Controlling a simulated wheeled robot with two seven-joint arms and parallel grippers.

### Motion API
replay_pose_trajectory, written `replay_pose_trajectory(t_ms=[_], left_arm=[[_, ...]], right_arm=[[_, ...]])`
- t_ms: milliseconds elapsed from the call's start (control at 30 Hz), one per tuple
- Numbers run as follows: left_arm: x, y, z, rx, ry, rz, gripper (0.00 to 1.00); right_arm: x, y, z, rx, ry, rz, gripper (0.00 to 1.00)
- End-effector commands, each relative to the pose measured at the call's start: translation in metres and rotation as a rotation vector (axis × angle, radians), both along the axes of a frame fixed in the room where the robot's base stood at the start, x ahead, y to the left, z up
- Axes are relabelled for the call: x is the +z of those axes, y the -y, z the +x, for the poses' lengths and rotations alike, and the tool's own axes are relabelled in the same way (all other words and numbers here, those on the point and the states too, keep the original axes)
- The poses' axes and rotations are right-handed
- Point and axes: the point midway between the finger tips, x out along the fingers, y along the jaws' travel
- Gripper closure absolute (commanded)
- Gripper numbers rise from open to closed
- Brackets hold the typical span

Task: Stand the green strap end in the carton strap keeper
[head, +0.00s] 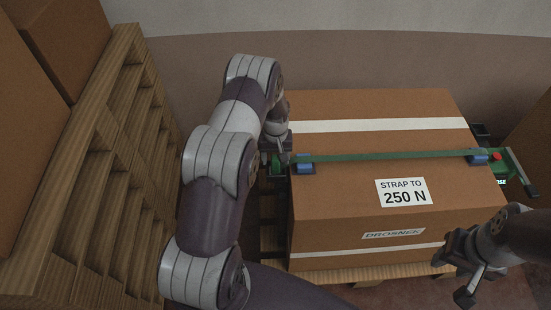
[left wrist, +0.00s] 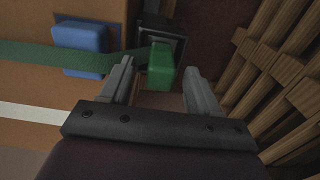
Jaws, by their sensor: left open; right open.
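A green strap (head: 390,155) runs across the top of a brown carton (head: 340,220). Its green strap end (left wrist: 161,66) hangs at the carton's left side, between the fingers of my left gripper (left wrist: 160,68), which is open and not closed on it. A dark square holder, likely the carton strap keeper (left wrist: 176,32), is just behind the strap end; I cannot tell whether they touch. In the head view my left arm partly hides this area. My right gripper (head: 453,276) is open and empty near the carton's front right corner.
Blue corner pieces (head: 304,163) sit under the strap at the carton's edges. A green device with a red button (head: 497,156) and a lever is at the right. Wooden pallets (head: 110,150) rise at the left, close to my left arm. A label (head: 403,192) reads "STRAP TO 250 N".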

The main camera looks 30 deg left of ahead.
Motion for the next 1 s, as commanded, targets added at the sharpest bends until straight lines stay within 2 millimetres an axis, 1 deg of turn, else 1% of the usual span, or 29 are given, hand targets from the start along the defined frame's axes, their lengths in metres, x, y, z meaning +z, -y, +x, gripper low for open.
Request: replay_pose_trajectory(t_ms=[300, 400, 467, 533, 567, 633, 667, 700, 767, 800, 900, 933, 1000], left_arm=[[0.078, 0.0, 0.001, 0.0, 0.004, 0.001, 0.38], [0.096, 0.0, 0.001, 0.0, 0.003, 0.001, 0.38], [0.102, 0.0, 0.0, 0.0, 0.0, 0.0, 0.38], [0.114, 0.005, -0.003, -0.018, 0.004, 0.0, 0.38], [0.122, 0.011, -0.007, -0.039, 0.009, 0.002, 0.38], [0.148, 0.035, -0.027, -0.122, 0.027, 0.006, 0.38], [0.16, 0.047, -0.041, -0.168, 0.038, 0.009, 0.38], [0.176, 0.063, -0.061, -0.235, 0.052, 0.012, 0.38], [0.194, 0.084, -0.096, -0.331, 0.072, 0.017, 0.38], [0.203, 0.096, -0.119, -0.39, 0.085, 0.02, 0.38], [0.214, 0.113, -0.168, -0.505, 0.109, 0.027, 0.38], [0.215, 0.116, -0.179, -0.529, 0.112, 0.028, 0.38], [0.216, 0.12, -0.194, -0.563, 0.119, 0.03, 0.38]], right_arm=[[-0.006, 0.0, 0.0, 0.0, -0.001, 0.0, 0.57], [-0.006, 0.0, 0.0, 0.0, -0.001, 0.0, 0.57], [-0.007, 0.0, 0.0, 0.0, -0.001, 0.0, 0.57], [-0.006, 0.0, 0.0, 0.0, -0.001, 0.0, 0.57], [-0.006, 0.0, 0.0, 0.0, -0.001, 0.0, 0.57], [-0.006, 0.0, 0.0, 0.0, -0.001, 0.0, 0.57], [-0.006, 0.0, 0.0, 0.0, -0.001, 0.0, 0.57], [-0.006, 0.0, 0.0, 0.0, -0.001, 0.0, 0.57], [-0.006, 0.0, 0.0, 0.0, -0.001, 0.0, 0.57], [-0.007, 0.0, 0.0, 0.0, -0.001, 0.0, 0.57], [-0.007, 0.0, 0.0, 0.0, -0.001, 0.0, 0.57], [-0.007, 0.0, 0.0, 0.0, -0.001, 0.0, 0.57], [-0.007, 0.0, 0.0, 0.0, -0.001, 0.0, 0.57]])
